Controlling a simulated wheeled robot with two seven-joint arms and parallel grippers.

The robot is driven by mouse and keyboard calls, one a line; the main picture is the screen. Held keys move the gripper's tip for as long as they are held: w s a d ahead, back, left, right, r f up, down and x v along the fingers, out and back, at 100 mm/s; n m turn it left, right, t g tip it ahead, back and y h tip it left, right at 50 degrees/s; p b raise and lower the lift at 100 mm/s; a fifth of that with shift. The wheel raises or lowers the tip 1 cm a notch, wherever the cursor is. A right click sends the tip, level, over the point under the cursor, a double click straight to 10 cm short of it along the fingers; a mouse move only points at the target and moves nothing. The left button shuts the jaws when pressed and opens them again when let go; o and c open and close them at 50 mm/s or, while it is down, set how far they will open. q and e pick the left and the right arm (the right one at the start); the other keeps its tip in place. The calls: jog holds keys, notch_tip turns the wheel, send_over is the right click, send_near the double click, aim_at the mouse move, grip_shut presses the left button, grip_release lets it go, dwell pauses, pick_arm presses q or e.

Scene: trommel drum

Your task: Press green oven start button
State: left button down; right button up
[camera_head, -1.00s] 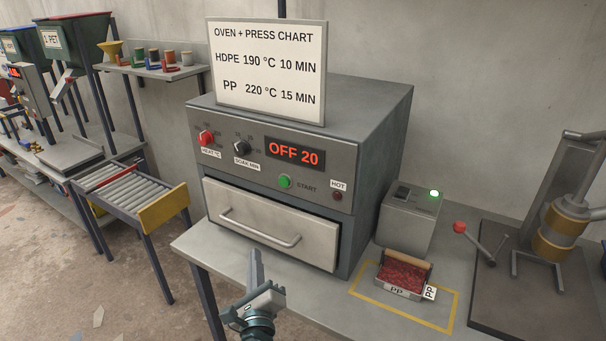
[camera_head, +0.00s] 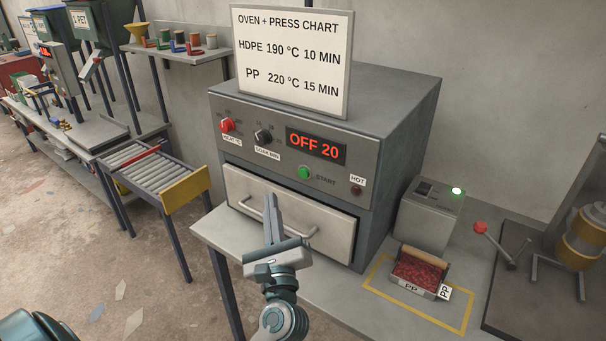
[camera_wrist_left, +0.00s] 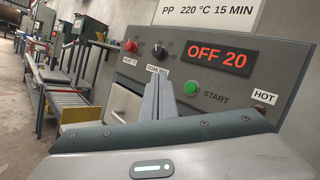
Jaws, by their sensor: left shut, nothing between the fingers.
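The green start button (camera_head: 304,173) is on the front panel of the grey oven (camera_head: 395,110), below the red display (camera_head: 316,147) reading "OFF 20". In the left wrist view the green button (camera_wrist_left: 190,89) shows to the right of the fingertips. My left gripper (camera_head: 272,202) is shut and empty, its fingers pointing up in front of the oven drawer (camera_head: 330,231). In the head view its tips are below and left of the button, apart from it. In the left wrist view the shut fingers (camera_wrist_left: 159,84) also show. My right gripper is not in view.
A red knob (camera_head: 227,125) and a black knob (camera_head: 264,136) are left of the display. The drawer handle (camera_head: 250,205) sticks out close to my fingers. A tray of red PP flakes (camera_head: 416,272) and a grey box (camera_head: 430,217) stand to the right.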

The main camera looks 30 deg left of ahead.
aim_at(304, 173)
pick_arm(q)
jog(key=w+b, duration=0.1)
jog(key=w, duration=0.7)
jog(key=shift+w+d, duration=0.3)
jog(key=shift+w, duration=0.1)
dwell(2.0)
jog(key=shift+w, duration=0.35)
jog(key=shift+w+d, duration=0.1)
jog(key=shift+w, duration=0.3)
dwell(0.8)
jog(key=shift+s, duration=0.1)
dwell(0.3)
jog(key=shift+s+p, duration=0.3)
jog(key=shift+s, duration=0.45)
jog(key=shift+s, duration=0.1)
